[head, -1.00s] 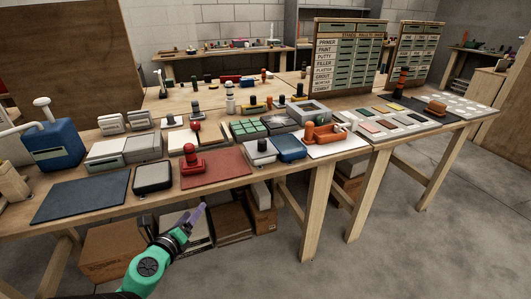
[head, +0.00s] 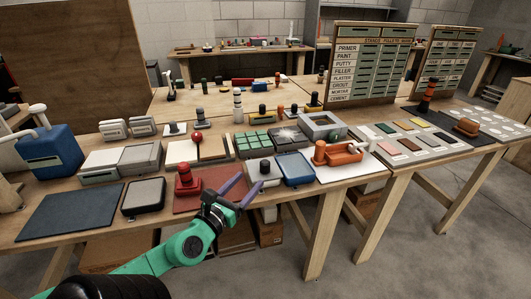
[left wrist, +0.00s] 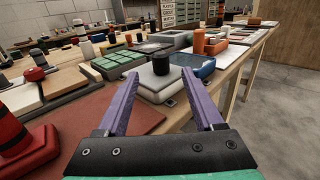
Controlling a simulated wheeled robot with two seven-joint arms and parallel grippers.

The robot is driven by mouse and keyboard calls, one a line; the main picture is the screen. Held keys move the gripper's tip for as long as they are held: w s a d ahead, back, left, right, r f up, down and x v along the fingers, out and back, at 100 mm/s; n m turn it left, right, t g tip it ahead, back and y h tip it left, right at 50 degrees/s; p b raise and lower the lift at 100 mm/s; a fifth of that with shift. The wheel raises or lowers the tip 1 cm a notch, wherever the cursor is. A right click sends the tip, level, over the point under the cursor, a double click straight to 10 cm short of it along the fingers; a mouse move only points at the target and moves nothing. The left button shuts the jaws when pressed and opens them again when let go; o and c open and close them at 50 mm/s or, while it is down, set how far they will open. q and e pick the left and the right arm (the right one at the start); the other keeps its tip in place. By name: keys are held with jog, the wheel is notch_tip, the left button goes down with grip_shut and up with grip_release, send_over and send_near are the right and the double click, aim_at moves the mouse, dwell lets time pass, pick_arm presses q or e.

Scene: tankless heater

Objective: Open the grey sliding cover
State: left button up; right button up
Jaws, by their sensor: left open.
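A light grey cover (head: 257,178) with an upright black knob (head: 265,167) lies near the table's front edge, directly left of a blue tray (head: 296,168). I take it for the grey sliding cover. My left gripper (head: 250,181) reaches in from the front with its purple fingers spread, and partly hides the cover. In the left wrist view the open, empty fingers (left wrist: 161,78) point at the cover (left wrist: 160,86). The black knob (left wrist: 161,62) stands beyond and between the fingertips, apart from them. My right gripper is not in view.
A red knobbed piece (head: 187,181) on a reddish mat (head: 213,194) stands left of the gripper. Green tiles (head: 254,142) lie behind the cover, and an orange toolbox-like piece (head: 345,153) stands to the right. The floor in front of the table is free.

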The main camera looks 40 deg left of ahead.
aim_at(262, 167)
pick_arm(q)
jog(key=w, duration=0.3)
jog(key=w+a+p, duration=0.1)
jog(key=w, duration=0.2)
jog(key=w+p, duration=0.1)
jog(key=w, duration=0.3)
jog(key=shift+a+f, duration=0.15)
jog(key=shift+a, duration=0.25)
jog(key=shift+w, duration=0.15)
jog(key=shift+c, duration=0.9)
grip_shut()
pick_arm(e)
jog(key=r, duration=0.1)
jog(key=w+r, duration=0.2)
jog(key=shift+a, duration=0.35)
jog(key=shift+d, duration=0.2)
